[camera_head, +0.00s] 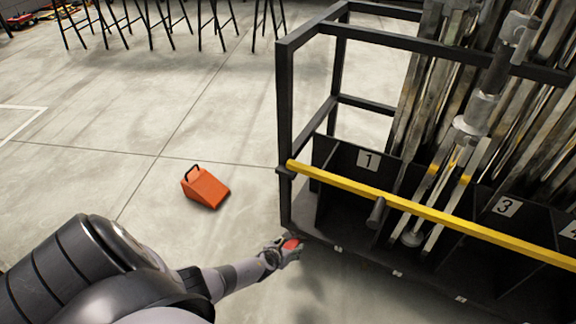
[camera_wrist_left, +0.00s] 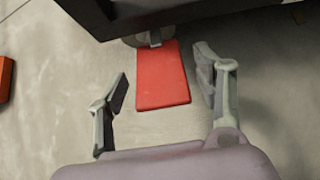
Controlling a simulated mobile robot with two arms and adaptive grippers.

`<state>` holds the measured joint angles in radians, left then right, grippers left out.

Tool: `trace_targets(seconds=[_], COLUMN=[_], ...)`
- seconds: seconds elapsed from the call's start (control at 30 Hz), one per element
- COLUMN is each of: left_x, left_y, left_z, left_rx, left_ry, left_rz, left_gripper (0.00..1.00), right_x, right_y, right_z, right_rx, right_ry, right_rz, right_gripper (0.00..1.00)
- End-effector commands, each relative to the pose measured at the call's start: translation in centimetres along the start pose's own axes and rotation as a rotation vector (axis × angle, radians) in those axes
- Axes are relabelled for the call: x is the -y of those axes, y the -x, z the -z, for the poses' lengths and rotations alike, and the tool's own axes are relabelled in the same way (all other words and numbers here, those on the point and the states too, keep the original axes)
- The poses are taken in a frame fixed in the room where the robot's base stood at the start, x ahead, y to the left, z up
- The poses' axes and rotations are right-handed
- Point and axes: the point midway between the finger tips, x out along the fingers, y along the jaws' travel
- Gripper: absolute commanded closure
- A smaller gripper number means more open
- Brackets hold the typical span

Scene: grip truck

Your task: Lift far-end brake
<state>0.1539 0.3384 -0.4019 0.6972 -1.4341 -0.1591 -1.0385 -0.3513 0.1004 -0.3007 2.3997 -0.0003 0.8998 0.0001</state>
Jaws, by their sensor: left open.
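The far-end brake is a flat red pedal (camera_wrist_left: 163,80) under the cart's dark lower edge, joined to a grey metal bracket. In the head view the red pedal (camera_head: 291,244) shows at the cart's near left corner, partly hidden by my gripper. My left gripper (camera_head: 280,252) is there, reaching in from the lower left. In the left wrist view my left gripper (camera_wrist_left: 165,88) is open, with one finger on each side of the pedal and a visible gap to each. Whether the fingers are level with the pedal is unclear. My right gripper is not in view.
The black-framed cart (camera_head: 284,130) with a yellow bar (camera_head: 400,206) and upright metal parts fills the right side. An orange wedge chock (camera_head: 206,188) lies on the floor to the left. Black stool legs (camera_head: 160,25) stand at the back. The floor between is clear.

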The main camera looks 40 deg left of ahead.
Motion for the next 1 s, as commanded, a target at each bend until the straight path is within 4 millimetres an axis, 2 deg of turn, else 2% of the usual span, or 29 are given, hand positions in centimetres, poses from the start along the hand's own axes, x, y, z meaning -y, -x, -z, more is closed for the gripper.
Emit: trace_targets(seconds=[0.33,0.6,1.0], left_x=[0.1,0.0,0.0], left_y=[0.2,1.2,8.1], left_z=[0.1,0.1,6.1], left_rx=[0.000,0.000,-0.003], left_ry=[0.001,0.004,-0.001], left_rz=[0.000,0.000,0.001], left_gripper=[0.38,0.38,0.38], right_x=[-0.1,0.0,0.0], right_y=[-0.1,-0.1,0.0], right_z=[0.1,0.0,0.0], right_rx=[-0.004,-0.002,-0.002], right_ry=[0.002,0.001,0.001], right_rz=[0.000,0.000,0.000], right_gripper=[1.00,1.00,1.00])
